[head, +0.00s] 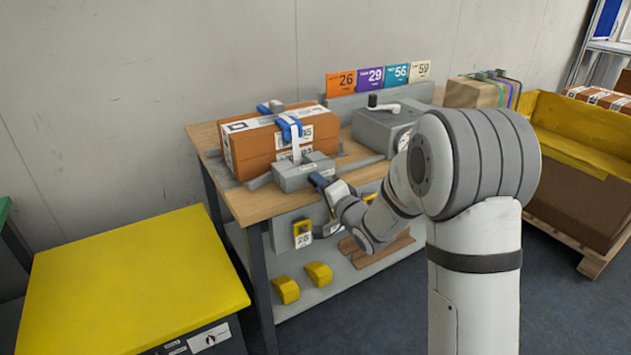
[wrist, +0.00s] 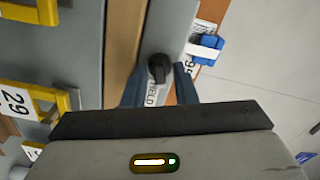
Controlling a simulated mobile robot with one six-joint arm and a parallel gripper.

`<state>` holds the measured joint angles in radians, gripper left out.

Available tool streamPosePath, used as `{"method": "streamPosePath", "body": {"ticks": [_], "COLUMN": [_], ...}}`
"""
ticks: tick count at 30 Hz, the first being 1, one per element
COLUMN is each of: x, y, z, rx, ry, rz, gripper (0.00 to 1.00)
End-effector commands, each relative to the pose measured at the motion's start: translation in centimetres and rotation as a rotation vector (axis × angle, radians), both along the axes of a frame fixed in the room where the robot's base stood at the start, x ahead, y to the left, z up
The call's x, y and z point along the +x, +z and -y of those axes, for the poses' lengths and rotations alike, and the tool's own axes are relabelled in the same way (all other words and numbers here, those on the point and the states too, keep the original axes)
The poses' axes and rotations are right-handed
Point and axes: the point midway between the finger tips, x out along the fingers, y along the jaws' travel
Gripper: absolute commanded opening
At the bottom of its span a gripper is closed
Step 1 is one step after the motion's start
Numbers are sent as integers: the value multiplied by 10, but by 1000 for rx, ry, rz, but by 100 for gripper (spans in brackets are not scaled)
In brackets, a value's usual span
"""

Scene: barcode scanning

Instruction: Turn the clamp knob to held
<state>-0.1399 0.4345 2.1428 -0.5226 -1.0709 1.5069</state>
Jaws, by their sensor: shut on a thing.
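The clamp (head: 292,178) is a grey block at the front of the bench, beside an orange-brown box (head: 254,146). Its knob (wrist: 158,67) is black and shows in the wrist view, on a grey face. A label reading "HELD" (wrist: 152,95) lies just below it in that view. My gripper (head: 318,181) reaches the clamp's front right side in the head view. In the wrist view the blue fingers of my gripper (wrist: 160,78) are on either side of the knob, shut on it. The knob is hidden in the head view.
A blue buckle and white strap (head: 290,130) cross the box. A grey machine with a crank (head: 378,128) stands to the right. Yellow-framed tags (head: 303,232) hang below the bench edge. A yellow-topped cabinet (head: 135,285) stands at front left.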

Motion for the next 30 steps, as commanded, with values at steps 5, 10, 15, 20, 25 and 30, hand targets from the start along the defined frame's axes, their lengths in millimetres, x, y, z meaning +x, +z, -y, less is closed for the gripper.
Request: {"method": "streamPosePath", "body": {"ticks": [5, 10, 15, 20, 25, 30], "x": [-1, -2, -2, -2, -2, -2], "y": [-3, -4, -5, -6, -6, -7], "z": [1, 1, 0, 1, 0, 0], "rx": [109, 194, 249, 277, 286, 287], "ry": [0, -1, -2, -2, -2, -2], "rz": [-86, -143, -181, -200, -207, -208], "gripper": [3, 2, 2, 2, 3, 3]}}
